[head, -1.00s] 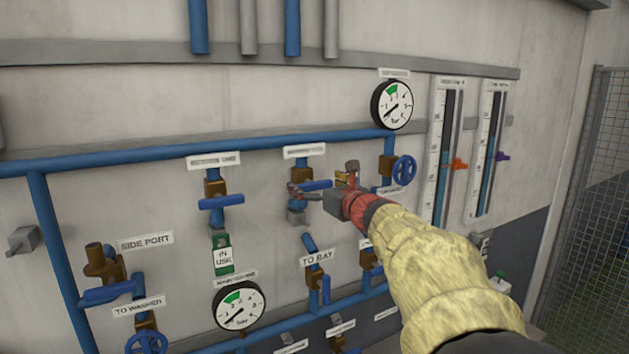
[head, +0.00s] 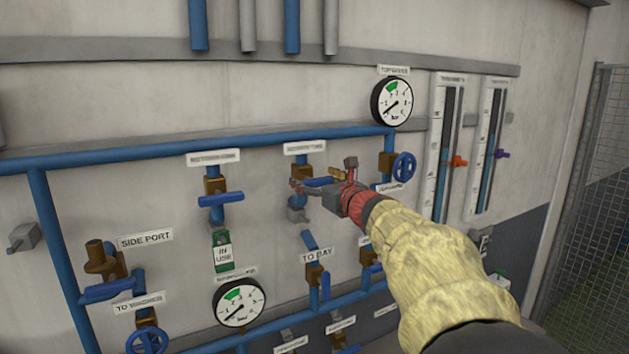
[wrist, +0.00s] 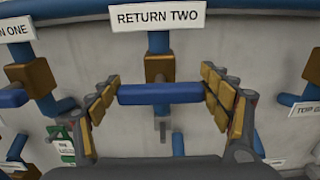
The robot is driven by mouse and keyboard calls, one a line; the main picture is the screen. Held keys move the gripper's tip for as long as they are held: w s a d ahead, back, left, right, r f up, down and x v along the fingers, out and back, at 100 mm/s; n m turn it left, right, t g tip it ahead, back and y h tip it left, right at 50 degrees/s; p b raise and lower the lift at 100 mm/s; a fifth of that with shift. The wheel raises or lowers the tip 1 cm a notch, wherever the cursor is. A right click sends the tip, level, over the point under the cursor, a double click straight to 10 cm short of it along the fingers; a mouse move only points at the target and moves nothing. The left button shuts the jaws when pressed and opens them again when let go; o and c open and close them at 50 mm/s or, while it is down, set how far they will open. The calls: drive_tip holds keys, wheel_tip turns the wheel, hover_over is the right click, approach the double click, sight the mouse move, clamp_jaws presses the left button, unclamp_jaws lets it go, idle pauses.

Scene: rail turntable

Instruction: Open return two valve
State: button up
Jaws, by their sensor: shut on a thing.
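The return two valve has a brass body (wrist: 158,68) and a blue lever (wrist: 160,94) under the RETURN TWO label (wrist: 158,17). In the wrist view the lever lies level, crosswise to the vertical pipe. My gripper (wrist: 161,80) has its padded fingers at the lever's two ends and is shut on it. In the head view the lever (head: 319,182) shows partly behind my gripper (head: 322,194), and the gripper hides part of the valve.
The neighbouring valve's blue lever (head: 221,199) is level, with a green IN USE tag (head: 222,252) below. A blue handwheel (head: 404,167) and a round gauge (head: 391,102) are close on the right. Pipes and the TO BAY valve lie below.

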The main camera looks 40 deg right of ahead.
drive_tip(key=shift+c, duration=0.8)
drive_tip(key=shift+f+n+b, duration=0.1)
drive_tip(key=shift+n+b, duration=0.2)
drive_tip(key=shift+b, duration=0.15)
drive_tip(key=b, duration=0.1)
drive_tip(key=n+b, duration=0.1)
drive_tip(key=b, duration=0.1)
drive_tip(key=shift+a+f+n, duration=0.15)
drive_tip(key=shift+n, duration=0.15)
drive_tip(key=n+b, duration=0.2)
drive_tip(key=b, duration=0.1)
drive_tip(key=n+b, duration=0.3)
drive_tip(key=b, duration=0.1)
drive_tip(key=shift+a+f+b, duration=0.15)
drive_tip(key=shift+a+b, duration=0.05)
drive_tip(key=shift+b, duration=0.1)
drive_tip(key=n+b, duration=0.6)
drive_tip(key=b, duration=0.1)
drive_tip(key=shift+w+a+f, duration=0.1)
drive_tip(key=shift+w+f, duration=0.05)
drive_tip(key=shift+n+b, duration=1.2)
drive_tip(key=shift+n, duration=0.1)
drive_tip(key=o, duration=1.2)
drive_tip(key=shift+a, duration=0.1)
drive_tip(key=shift+c, duration=0.2)
